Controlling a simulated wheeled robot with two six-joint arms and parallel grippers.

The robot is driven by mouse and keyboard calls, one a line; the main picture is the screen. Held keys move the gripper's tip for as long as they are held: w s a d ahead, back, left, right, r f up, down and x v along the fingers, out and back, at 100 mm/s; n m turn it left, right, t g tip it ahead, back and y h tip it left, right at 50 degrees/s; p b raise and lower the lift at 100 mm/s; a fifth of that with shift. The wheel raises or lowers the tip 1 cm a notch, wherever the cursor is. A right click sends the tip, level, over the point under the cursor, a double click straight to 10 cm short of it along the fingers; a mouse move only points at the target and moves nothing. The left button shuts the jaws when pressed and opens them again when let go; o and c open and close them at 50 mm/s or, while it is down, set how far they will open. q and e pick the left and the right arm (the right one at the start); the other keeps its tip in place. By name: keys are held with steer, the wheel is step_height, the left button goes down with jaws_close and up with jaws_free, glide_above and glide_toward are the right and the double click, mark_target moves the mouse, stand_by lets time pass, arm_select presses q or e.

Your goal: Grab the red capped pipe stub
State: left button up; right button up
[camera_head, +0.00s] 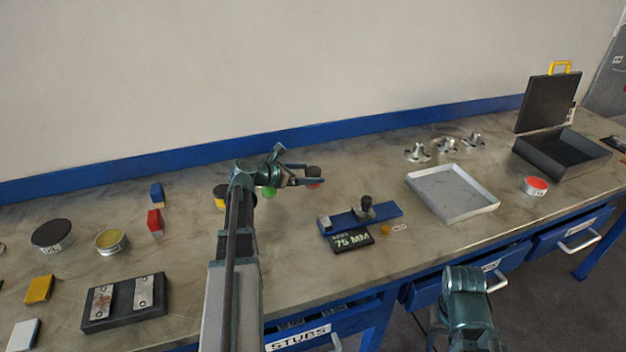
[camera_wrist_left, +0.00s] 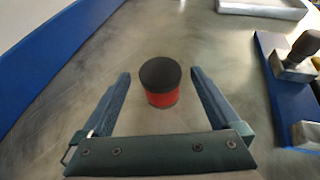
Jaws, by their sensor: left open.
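The red capped pipe stub (camera_wrist_left: 162,96) is a short red cylinder with a black cap, upright on the bench in the left wrist view. My left gripper (camera_wrist_left: 159,80) is open, with one finger on each side of the stub and a gap to both. In the head view the stub (camera_head: 314,173) shows at the fingertips of the left gripper (camera_head: 308,174), partly hidden by them. My right arm shows at the bottom right of the head view, but its fingers cannot be seen.
A blue fixture (camera_head: 385,213) with a 75 MM sign (camera_head: 351,240) stands right of the stub. A grey tray (camera_head: 478,205) lies beyond it. A green stub (camera_head: 269,191) and a yellow one (camera_head: 220,203) sit close to my left arm. The bench behind the stub is clear.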

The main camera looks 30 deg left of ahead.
mark_target(320, 171)
arm_select(q)
steer(key=x, duration=0.1)
steer(key=b+x, duration=0.1)
steer(key=x, duration=0.3)
steer(key=shift+w+r, duration=0.2)
steer(key=shift+r, duration=0.05)
steer(key=shift+c, duration=0.4)
jaws_close()
